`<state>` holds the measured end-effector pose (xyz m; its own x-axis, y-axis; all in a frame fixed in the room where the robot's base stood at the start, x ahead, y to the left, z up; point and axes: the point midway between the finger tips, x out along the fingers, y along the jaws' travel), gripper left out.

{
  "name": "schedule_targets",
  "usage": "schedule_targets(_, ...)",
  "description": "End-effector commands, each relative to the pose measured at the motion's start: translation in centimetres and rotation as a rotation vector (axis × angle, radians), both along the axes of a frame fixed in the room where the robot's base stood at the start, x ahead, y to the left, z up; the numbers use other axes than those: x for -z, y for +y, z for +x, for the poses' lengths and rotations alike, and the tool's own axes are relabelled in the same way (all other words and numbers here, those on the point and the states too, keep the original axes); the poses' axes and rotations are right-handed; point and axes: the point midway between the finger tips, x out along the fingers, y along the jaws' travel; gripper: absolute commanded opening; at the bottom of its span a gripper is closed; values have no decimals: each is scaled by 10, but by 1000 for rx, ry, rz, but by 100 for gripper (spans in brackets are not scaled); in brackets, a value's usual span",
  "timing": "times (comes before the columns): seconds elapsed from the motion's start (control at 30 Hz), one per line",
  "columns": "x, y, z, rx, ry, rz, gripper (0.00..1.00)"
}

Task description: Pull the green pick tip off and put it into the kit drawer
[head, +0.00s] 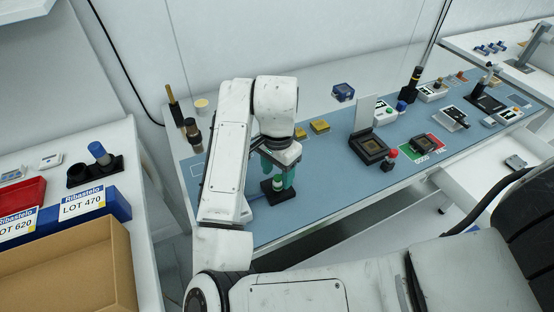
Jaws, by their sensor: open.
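My gripper (278,180) points down over the near left part of the blue bench mat, with its teal fingers apart. Between and just below the fingers is a small green and white piece (278,184), probably the green pick tip on its holder. It stands on a black block (274,195) on the mat. The fingers partly hide this piece, and I cannot tell whether they touch it. I cannot make out the kit drawer for sure; a pale tray-like surface (465,195) shows below the bench's right front edge.
A black test socket (374,149) with a raised lid and a red knob (391,154) stand right of my gripper. Yellow blocks (320,127) lie behind. Dark upright tools (192,132) stand at the back left. Blue bins (95,206) and a cardboard box (70,265) are at left.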

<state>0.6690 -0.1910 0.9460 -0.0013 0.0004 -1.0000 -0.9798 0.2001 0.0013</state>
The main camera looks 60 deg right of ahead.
Motion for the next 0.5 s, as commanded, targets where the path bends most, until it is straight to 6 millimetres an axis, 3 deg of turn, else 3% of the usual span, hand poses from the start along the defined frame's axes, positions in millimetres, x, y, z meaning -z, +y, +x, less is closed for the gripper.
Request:
schedule_targets(0.2,23,0,0,-1,0,0,55)
schedule_targets(0.5,30,0,0,0,-1,0,55)
